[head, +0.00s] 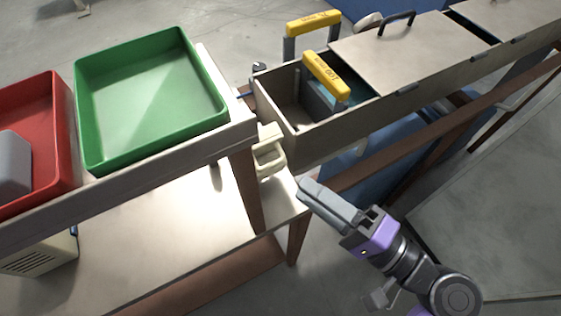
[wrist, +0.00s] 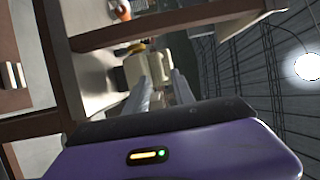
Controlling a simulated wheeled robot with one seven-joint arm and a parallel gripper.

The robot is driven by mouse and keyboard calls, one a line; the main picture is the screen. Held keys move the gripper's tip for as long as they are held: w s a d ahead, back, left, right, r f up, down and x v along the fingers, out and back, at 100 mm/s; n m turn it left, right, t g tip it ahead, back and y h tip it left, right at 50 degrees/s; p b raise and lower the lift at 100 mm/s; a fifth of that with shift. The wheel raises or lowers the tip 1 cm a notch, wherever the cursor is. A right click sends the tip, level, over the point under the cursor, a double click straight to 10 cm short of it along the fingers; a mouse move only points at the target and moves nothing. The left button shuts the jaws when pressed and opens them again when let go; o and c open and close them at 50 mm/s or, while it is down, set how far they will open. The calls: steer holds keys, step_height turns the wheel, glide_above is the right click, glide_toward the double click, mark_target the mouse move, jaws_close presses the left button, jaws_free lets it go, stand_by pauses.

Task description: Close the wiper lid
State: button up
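A cream block-like fitting (head: 268,150), probably the wiper, is fixed at the right end of the workbench, beside the wooden trough. It has an upper part standing up and a loop-like lower part; I cannot tell which part is the lid. My gripper (head: 309,190) is below and to the right of it, apart from it and empty. In the wrist view the cream fitting (wrist: 136,68) is just ahead of the fingertips. My two grey fingers (wrist: 161,80) show a gap between them, with nothing held.
A green tray (head: 150,100) and a red tray (head: 45,150) sit on the bench. The trough (head: 310,140) holds a yellow-handled item (head: 326,76); a black-handled cover (head: 405,50) lies on it further right. A brown rail (head: 420,135) runs beside it.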

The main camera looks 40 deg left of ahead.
mark_target(263, 156)
steer(key=a+p, duration=0.1)
steer(key=a, duration=0.6)
steer(key=shift+a+r, duration=0.15)
steer(key=shift+r, duration=0.05)
steer(key=shift+w, duration=0.1)
jaws_close()
stand_by(1.1)
